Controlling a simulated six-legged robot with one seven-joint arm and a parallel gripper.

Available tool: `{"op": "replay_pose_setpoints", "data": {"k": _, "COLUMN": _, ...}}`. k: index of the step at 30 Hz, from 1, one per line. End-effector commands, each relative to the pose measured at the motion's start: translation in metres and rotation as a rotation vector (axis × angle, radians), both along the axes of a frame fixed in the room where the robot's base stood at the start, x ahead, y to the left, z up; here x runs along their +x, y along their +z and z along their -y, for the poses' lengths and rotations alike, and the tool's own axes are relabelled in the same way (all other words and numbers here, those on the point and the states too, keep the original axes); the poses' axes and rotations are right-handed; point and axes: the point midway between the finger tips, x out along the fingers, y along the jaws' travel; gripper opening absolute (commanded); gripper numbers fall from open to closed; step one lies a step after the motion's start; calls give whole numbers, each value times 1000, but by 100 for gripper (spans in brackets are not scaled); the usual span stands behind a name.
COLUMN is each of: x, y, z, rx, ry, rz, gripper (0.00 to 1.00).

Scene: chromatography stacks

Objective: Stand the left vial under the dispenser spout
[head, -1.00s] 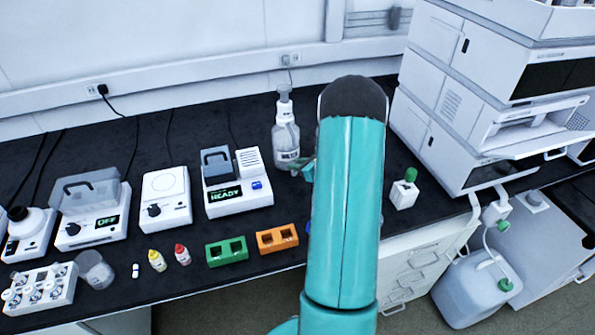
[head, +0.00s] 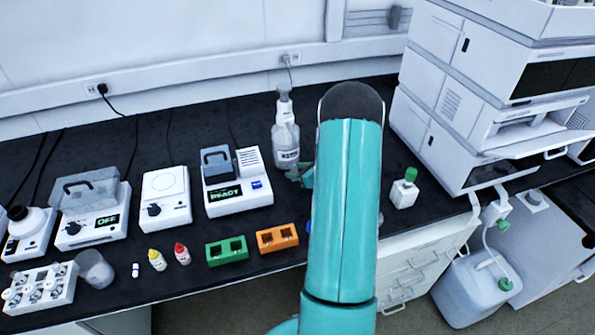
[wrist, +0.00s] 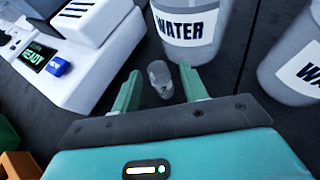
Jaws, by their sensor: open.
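A small clear-grey vial (wrist: 160,80) is on the dark bench in the wrist view, in front of a bottle labelled WATER (wrist: 186,28). My gripper (wrist: 162,75) is open, with one green finger on each side of the vial; I cannot tell whether either touches it. The WATER bottle with its white pump top also shows in the head view (head: 285,145). Its spout is not clear there and is out of the wrist view. In the head view my gripper (head: 301,174) is beside the bottle's base, mostly hidden by my arm.
A white device reading READY (head: 238,195) stands left of the bottle. A second labelled bottle (wrist: 294,65) is at the right in the wrist view. Green (head: 226,250) and orange (head: 277,238) blocks and yellow-capped (head: 157,260) and red-capped (head: 182,254) bottles line the front.

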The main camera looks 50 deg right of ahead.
Motion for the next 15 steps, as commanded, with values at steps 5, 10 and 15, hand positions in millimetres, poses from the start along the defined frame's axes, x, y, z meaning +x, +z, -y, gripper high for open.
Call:
{"op": "replay_pose_setpoints", "data": {"k": 5, "x": -16, "y": 10, "z": 3, "rx": -2, "ry": -4, "rz": 0, "gripper": 44}}
{"op": "replay_pose_setpoints", "data": {"k": 10, "x": -43, "y": 24, "z": 5, "rx": -2, "ry": -4, "rz": 0, "gripper": 44}}
{"op": "replay_pose_setpoints", "data": {"k": 15, "x": -63, "y": 33, "z": 6, "rx": -1, "ry": -2, "rz": 0, "gripper": 44}}
